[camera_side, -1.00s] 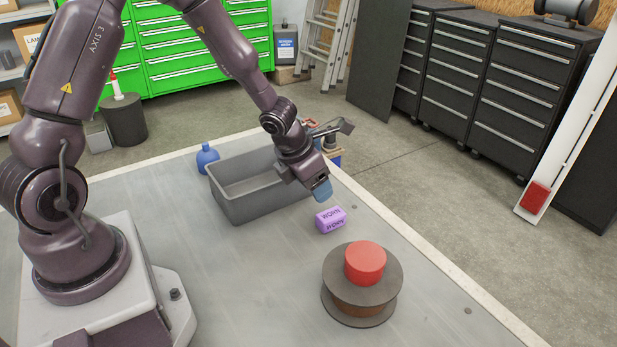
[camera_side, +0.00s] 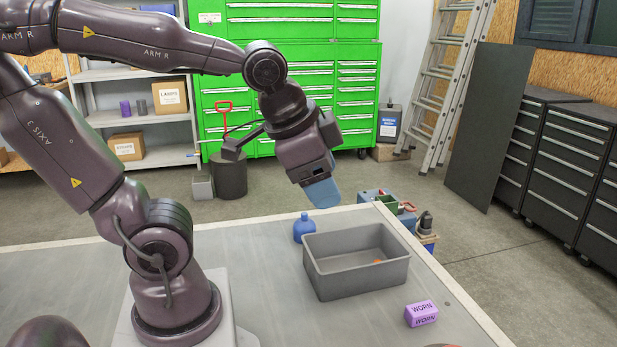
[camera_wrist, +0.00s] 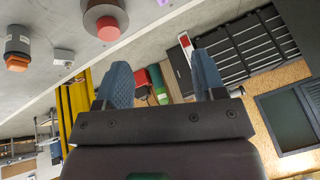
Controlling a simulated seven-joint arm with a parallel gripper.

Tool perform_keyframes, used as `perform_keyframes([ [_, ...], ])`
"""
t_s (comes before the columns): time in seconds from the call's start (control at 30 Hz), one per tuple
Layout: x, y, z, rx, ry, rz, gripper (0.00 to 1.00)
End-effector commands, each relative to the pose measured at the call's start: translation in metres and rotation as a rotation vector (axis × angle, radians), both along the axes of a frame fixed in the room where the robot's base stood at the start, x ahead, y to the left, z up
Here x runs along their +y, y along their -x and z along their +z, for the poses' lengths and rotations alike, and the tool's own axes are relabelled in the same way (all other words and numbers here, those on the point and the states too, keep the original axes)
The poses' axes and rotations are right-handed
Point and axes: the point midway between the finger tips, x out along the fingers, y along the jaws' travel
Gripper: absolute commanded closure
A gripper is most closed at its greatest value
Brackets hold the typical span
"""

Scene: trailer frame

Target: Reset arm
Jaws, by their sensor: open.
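My gripper (camera_side: 322,194), with blue finger pads, is raised in the air above the bench, up and to the left of the grey bin (camera_side: 330,283) in the side view. In the wrist view my gripper (camera_wrist: 163,75) shows its two blue fingers well apart, with nothing held between them. The bin stands on the bench with a small orange item (camera_side: 377,262) inside; the bin's near wall hides part of its floor. A purple block (camera_side: 421,314) marked WORN lies on the bench to the right of the bin.
A blue bottle (camera_side: 304,229) stands behind the bin's left corner. Past the bench edge is a cluster of tools (camera_side: 390,203). The wrist view shows a red cylinder (camera_wrist: 107,28) on a dark spool and a grey, orange-capped object (camera_wrist: 17,45). Green cabinets (camera_side: 350,90) stand behind.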

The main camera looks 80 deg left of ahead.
Motion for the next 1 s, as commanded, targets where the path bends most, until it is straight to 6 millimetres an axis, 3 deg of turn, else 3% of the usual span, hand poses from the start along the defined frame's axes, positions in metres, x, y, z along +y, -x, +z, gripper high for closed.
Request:
perform_keyframes([
  [0.1,-0.012,0.018,0.006,-0.036,0.163,0.142,0.37],
  [0.23,-0.017,0.025,0.007,-0.04,0.237,0.205,0.37],
  [1.0,-0.016,0.024,0.007,-0.04,0.239,0.209,0.37],
])
